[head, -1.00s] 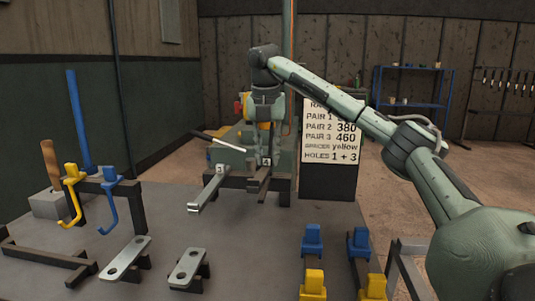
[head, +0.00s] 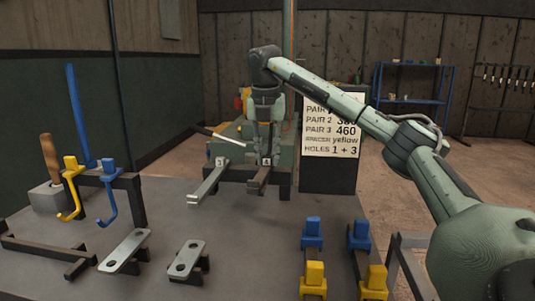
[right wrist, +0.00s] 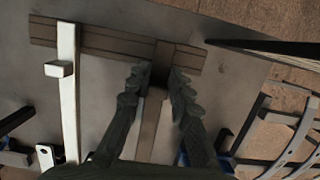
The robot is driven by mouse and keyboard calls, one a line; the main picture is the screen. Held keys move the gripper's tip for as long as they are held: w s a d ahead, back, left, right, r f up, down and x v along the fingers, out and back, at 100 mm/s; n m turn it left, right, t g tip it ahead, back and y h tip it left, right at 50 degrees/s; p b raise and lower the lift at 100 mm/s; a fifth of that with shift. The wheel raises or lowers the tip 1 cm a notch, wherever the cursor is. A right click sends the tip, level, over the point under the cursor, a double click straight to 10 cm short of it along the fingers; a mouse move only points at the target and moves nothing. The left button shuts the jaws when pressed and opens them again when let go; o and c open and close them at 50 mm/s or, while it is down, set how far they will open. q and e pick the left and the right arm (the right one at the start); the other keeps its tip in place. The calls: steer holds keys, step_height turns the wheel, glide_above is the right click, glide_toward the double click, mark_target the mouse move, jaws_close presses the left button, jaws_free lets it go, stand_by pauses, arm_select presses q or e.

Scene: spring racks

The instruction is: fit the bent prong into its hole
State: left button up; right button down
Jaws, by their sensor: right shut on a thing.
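The rack's dark cross rail (head: 228,173) stands at the far end of the table, with small number labels on it. A pale straight prong (head: 208,186) sticks out from its left part; it also shows in the right wrist view (right wrist: 68,100). A brown prong (head: 257,181) sticks out farther right. My right gripper (head: 265,158) is over this brown prong, and its fingers (right wrist: 158,78) are shut on it close to the rail (right wrist: 100,40). The prong's inner end and hole are too small or covered to tell whether it is seated. My left gripper is out of view.
A stand with a yellow hook (head: 72,190) and a blue hook (head: 108,195) is at the left. Two pale plates with holes (head: 125,250) lie in front. Blue and yellow blocks (head: 312,232) stand at the front right. A sign (head: 332,130) stands behind.

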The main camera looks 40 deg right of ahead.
steer(key=shift+f, duration=0.35)
steer(key=c, duration=1.3)
jaws_free()
step_height(320, 180, up, 12)
steer(key=s+a, duration=0.1)
steer(key=shift+s+a, duration=0.3)
steer(key=shift+a, duration=0.1)
steer(key=shift+f, duration=0.1)
